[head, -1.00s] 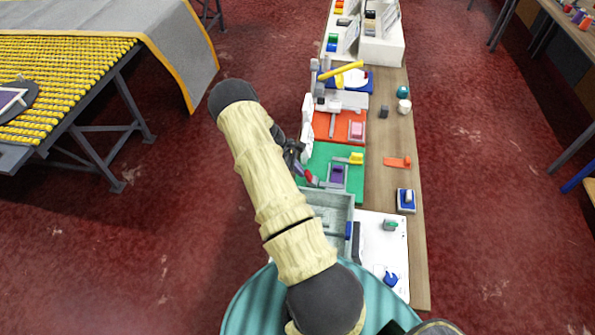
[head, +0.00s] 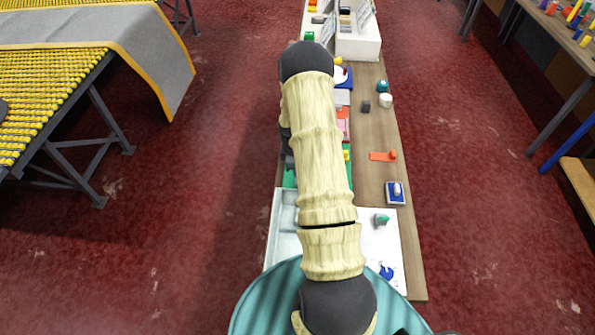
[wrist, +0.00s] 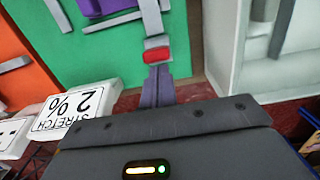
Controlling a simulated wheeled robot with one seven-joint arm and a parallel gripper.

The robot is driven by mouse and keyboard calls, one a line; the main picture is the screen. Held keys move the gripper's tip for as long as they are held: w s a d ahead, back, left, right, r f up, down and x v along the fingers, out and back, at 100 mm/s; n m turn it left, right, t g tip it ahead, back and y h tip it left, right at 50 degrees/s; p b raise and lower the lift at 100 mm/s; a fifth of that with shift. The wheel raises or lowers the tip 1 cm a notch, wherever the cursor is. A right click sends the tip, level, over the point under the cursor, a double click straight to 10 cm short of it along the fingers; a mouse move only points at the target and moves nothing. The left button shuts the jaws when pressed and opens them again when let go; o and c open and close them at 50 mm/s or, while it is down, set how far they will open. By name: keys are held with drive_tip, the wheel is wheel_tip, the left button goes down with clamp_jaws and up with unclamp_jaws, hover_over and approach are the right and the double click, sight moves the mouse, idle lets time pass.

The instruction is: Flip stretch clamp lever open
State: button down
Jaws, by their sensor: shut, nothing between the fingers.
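In the wrist view, the stretch clamp's purple body (wrist: 118,20) sits on the green mat (wrist: 90,62) and is cut off by the top edge. A pale grey lever bar (wrist: 151,16) comes down from the top to a red grip (wrist: 157,54). My gripper (wrist: 158,70) is shut and empty, its dark fingers in line with the red grip at its near end. Whether they touch it I cannot tell.
A white "STRETCH 2%" sign (wrist: 76,108) stands left of my fingers, beside an orange mat (wrist: 20,70). A pale grey tray (wrist: 288,75) with raised walls is on the right.

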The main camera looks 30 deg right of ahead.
drive_tip(key=shift+s+d, duration=0.1)
drive_tip(key=shift+d, duration=0.1)
drive_tip(key=shift+a, duration=0.2)
drive_tip(key=shift+r, duration=0.1)
drive_tip(key=shift+r+p, duration=0.5)
drive_tip(key=shift+r, duration=0.2)
drive_tip(key=shift+d, duration=0.1)
wheel_tip(320, 180, up, 12)
drive_tip(key=w+a+b, duration=0.1)
drive_tip(key=b, duration=0.1)
drive_tip(key=shift+a+f+b, duration=0.2)
drive_tip(key=shift+f+b, duration=0.05)
drive_tip(key=shift+b, duration=0.15)
